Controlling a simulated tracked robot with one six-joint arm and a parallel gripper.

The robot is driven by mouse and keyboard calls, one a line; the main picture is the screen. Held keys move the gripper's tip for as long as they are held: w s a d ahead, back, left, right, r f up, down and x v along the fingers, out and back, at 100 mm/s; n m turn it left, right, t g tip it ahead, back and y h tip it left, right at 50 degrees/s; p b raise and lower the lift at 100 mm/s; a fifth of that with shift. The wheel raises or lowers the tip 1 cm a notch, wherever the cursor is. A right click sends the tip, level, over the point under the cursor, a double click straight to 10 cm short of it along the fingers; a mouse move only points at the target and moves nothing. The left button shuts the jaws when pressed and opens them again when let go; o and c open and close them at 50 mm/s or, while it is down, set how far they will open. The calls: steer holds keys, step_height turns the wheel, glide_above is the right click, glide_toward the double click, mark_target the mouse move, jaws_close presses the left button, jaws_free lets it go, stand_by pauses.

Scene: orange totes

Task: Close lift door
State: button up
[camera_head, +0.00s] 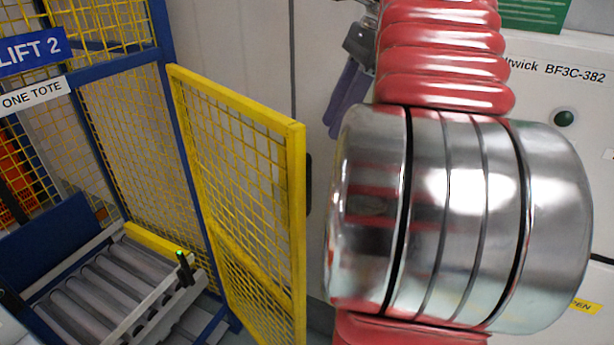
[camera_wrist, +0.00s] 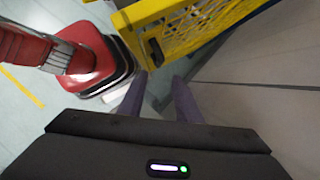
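The lift door (camera_head: 245,190) is a yellow mesh panel in a yellow frame. In the head view it stands swung out from the blue post of the lift, leaving the opening at left uncovered. A black handle (camera_head: 308,182) sits on its free edge; it also shows in the wrist view (camera_wrist: 155,52). My gripper (camera_head: 337,130) is partly hidden behind my arm, to the right of and above the handle. In the wrist view its two purple fingers (camera_wrist: 160,76) are apart with nothing between them, just short of the handle.
The lift (camera_head: 80,70), signed LIFT 2, has a roller bed (camera_head: 115,280) behind a metal rail with a small green-lit post. A white cabinet (camera_head: 590,80) stands at right behind my arm. In the wrist view, open floor (camera_wrist: 30,110) lies at left.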

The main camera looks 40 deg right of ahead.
steer(key=x, duration=1.3)
steer(key=shift+a+f, duration=0.15)
steer(key=shift+f, duration=0.2)
steer(key=shift+c, duration=0.7)
jaws_close()
